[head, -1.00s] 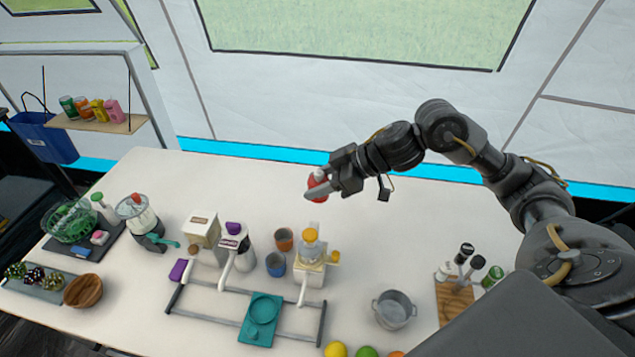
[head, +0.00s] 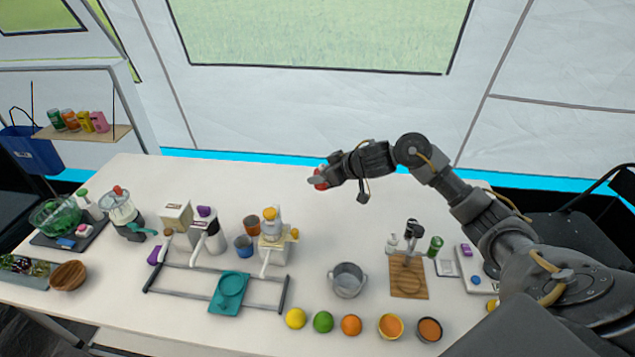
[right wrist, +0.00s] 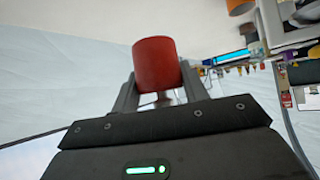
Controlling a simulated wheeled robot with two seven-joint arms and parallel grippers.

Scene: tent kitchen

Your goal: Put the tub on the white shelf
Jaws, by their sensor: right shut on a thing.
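A red tub (right wrist: 156,64) shows between the fingers of my right gripper in the right wrist view. In the head view it is a small red shape (head: 321,180), partly covered by the gripper. My right gripper (head: 322,178) is shut on it and holds it above the back part of the white table. I cannot pick out a white shelf for certain; the hanging shelf (head: 84,133) at the left has a wooden board with several cans on it. My left gripper is not in view.
The white table (head: 130,260) carries juicers and dispensers at the left. A metal pot (head: 347,280), fruit and a wooden board (head: 409,276) stand front right. A blue bin (head: 32,150) hangs at the far left. The table's back strip is mostly clear.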

